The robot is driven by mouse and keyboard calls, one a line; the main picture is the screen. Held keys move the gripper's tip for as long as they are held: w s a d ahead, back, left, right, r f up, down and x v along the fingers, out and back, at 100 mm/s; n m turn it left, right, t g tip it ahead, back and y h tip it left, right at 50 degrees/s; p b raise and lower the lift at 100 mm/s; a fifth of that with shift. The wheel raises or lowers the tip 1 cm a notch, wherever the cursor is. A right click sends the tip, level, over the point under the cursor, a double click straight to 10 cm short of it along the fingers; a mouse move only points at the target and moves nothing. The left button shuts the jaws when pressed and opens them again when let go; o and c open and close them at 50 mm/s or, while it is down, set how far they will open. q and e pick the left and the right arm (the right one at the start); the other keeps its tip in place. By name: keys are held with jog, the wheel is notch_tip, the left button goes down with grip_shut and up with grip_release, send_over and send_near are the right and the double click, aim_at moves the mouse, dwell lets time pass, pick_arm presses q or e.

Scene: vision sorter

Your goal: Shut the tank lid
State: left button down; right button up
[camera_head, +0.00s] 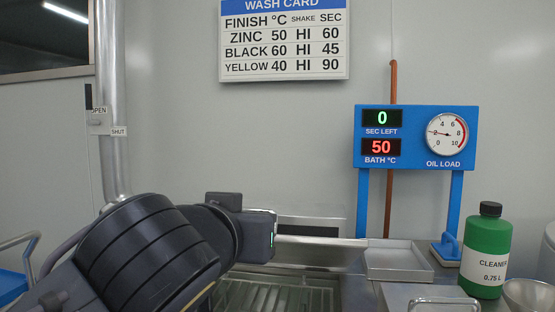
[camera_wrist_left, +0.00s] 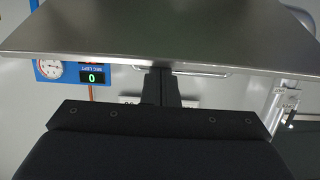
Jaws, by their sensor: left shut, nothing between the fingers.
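The tank lid (camera_head: 322,252) is a flat metal plate, raised and seen nearly edge-on above the tank (camera_head: 275,292), whose ribbed inside shows below it. In the left wrist view the lid (camera_wrist_left: 160,40) fills the top, with a bar handle (camera_wrist_left: 205,73) near its edge. My left gripper (camera_head: 262,236) is at the lid's left end in the head view; its fingertips are hidden there. In the wrist view its fingers (camera_wrist_left: 160,88) are shut and empty, with their tips at the lid's edge; I cannot tell whether they touch. My right gripper is not in view.
A blue panel (camera_head: 407,165) with displays and a gauge stands behind right. A pale tray (camera_head: 398,262), a green cleaner bottle (camera_head: 486,240) and a bowl (camera_head: 530,295) are to the right. A vertical metal pipe (camera_head: 112,150) has OPEN and SHUT tags.

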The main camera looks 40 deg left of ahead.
pick_arm(q)
jog(key=shift+t, duration=0.5)
jog(key=s+d+f+b, duration=0.1)
jog(key=f+b, duration=0.3)
jog(key=f, duration=0.1)
jog(key=s+d+f+b, duration=0.1)
jog(key=s+f+b, duration=0.1)
jog(key=f+b, duration=0.2)
jog(key=s+d+f+b, duration=0.1)
jog(key=s+f+b, duration=0.1)
jog(key=f+b, duration=0.3)
jog(key=shift+s+f, duration=0.1)
jog(key=shift+f, duration=0.2)
jog(key=shift+s+f+b, duration=0.1)
jog(key=shift+f+b, duration=0.4)
jog(key=shift+b, duration=0.1)
